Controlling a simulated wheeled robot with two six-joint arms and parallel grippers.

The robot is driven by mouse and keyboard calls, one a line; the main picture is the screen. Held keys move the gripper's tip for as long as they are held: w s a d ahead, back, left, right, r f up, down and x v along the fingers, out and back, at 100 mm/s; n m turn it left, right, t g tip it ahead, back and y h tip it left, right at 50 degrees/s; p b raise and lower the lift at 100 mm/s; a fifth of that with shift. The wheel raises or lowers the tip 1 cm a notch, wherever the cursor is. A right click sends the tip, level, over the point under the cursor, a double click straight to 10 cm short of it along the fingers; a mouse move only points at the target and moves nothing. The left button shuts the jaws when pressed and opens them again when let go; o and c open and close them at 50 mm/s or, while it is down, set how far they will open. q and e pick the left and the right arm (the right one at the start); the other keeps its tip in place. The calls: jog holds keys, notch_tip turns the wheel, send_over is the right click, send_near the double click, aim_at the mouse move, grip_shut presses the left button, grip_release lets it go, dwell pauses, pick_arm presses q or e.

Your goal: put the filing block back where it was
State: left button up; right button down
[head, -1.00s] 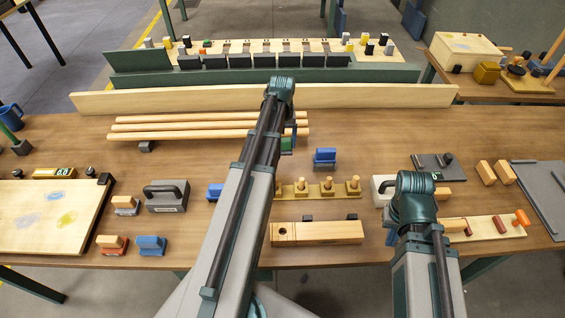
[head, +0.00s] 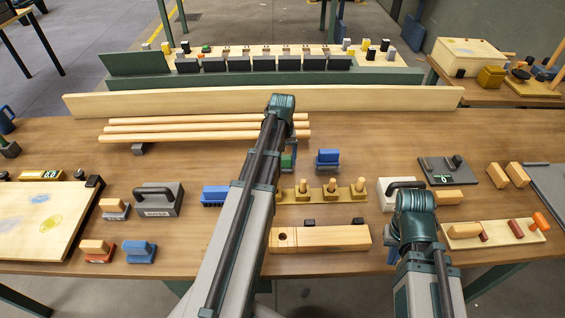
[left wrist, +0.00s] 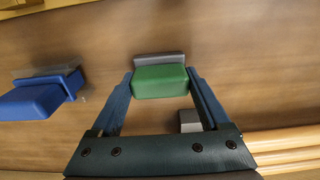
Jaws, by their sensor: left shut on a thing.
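A block with a green top and grey base (left wrist: 160,82), probably the filing block, is between the blue fingers of my left gripper (left wrist: 160,88). The fingers press its two sides. In the head view the green block (head: 288,160) shows partly behind my left forearm, just in front of the wooden rods. I cannot tell whether its base touches the table. My right gripper (head: 391,237) is mostly hidden under its wrist, beside a white block with a dark handle (head: 390,193); its opening cannot be seen.
A blue block (head: 327,159) stands just right of the green one; it also shows in the left wrist view (left wrist: 38,97). Wooden rods (head: 190,130) lie behind. A brass peg rack (head: 325,193) and wooden block (head: 320,238) lie in front. Bare table lies right of the blue block.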

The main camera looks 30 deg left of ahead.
aim_at(283, 157)
pick_arm(q)
jog(key=shift+f, duration=0.2)
pick_arm(e)
jog(key=shift+f, duration=0.15)
pick_arm(q)
jog(key=o, duration=1.4)
jog(key=shift+r, duration=0.1)
jog(key=shift+o, duration=0.2)
notch_tip(283, 157, up, 12)
jog(key=p, duration=1.2)
jog(key=shift+r, duration=0.2)
pick_arm(e)
notch_tip(283, 157, up, 12)
jog(key=shift+r, duration=0.25)
